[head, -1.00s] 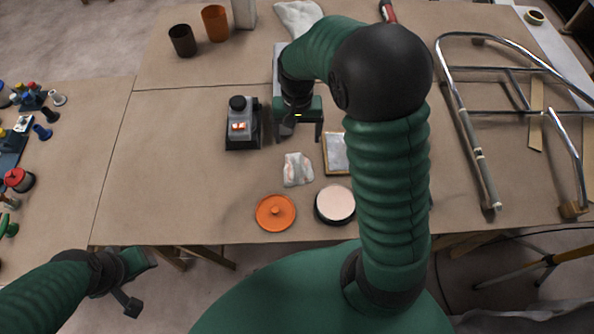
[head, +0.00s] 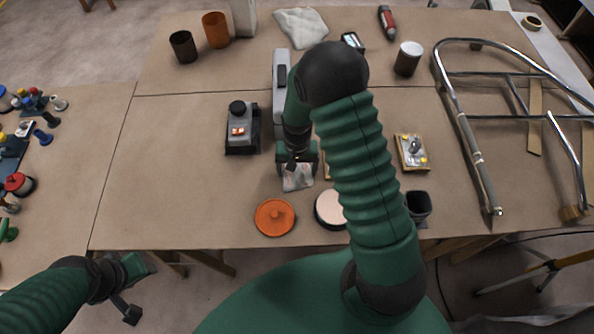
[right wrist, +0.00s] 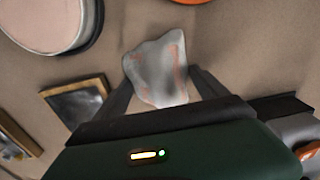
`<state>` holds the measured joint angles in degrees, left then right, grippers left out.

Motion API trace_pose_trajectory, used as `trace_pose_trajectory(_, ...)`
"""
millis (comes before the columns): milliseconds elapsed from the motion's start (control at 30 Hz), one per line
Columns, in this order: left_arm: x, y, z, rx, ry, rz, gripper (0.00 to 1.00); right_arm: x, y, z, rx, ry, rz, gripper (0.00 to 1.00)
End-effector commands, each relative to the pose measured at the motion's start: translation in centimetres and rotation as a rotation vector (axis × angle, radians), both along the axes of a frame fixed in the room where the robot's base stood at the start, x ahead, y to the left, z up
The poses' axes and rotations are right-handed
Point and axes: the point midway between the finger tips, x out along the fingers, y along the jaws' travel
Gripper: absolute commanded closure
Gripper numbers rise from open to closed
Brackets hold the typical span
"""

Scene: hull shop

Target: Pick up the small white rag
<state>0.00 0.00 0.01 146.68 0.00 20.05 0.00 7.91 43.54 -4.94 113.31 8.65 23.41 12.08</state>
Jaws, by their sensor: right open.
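The small white rag (head: 298,182) lies on the brown table, just behind the orange lid. It is crumpled, with faint reddish stains. My right gripper (head: 297,170) is over the rag's far edge and hides part of it. In the right wrist view the rag (right wrist: 157,70) lies between and beyond the two dark fingers (right wrist: 163,88), which are apart. Whether the fingers touch it or the table I cannot tell. My left gripper (head: 138,284) hangs off the table's front edge at the lower left; its finger opening is unclear.
Near the rag are the orange lid (head: 275,217), a round pale-topped tin (head: 329,209) and a grey device (head: 240,130). A small framed plate (right wrist: 75,102) lies beside it, mostly behind my arm. A larger white cloth (head: 301,27) lies at the back. A chrome tube frame (head: 470,140) fills the right.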

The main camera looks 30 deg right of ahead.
Motion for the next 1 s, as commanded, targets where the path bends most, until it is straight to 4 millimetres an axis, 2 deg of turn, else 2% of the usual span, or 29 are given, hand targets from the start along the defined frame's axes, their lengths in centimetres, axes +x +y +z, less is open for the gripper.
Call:
trace_pose_trajectory(67, 0.0, 0.0, 0.0, 0.000, 0.000, 0.000, 0.58, 0.0, 0.0, 0.0, 0.000, 0.000, 0.000, 0.18)
trace_pose_trajectory(600, 0.0, 0.0, 0.0, 0.000, 0.000, 0.000, 0.58, 0.0, 0.0, 0.1, 0.000, 0.000, 0.000, 0.87)
trace_pose_trajectory(833, 0.0, 0.0, 0.0, 0.000, 0.000, 0.000, 0.58, 0.0, 0.0, 0.3, 0.000, 0.000, 0.000, 0.88)
trace_pose_trajectory(1000, 0.0, 0.0, 0.0, 0.000, 0.000, 0.000, 0.58, 0.1, 0.0, 1.7, 0.000, -0.002, 0.000, 0.88)
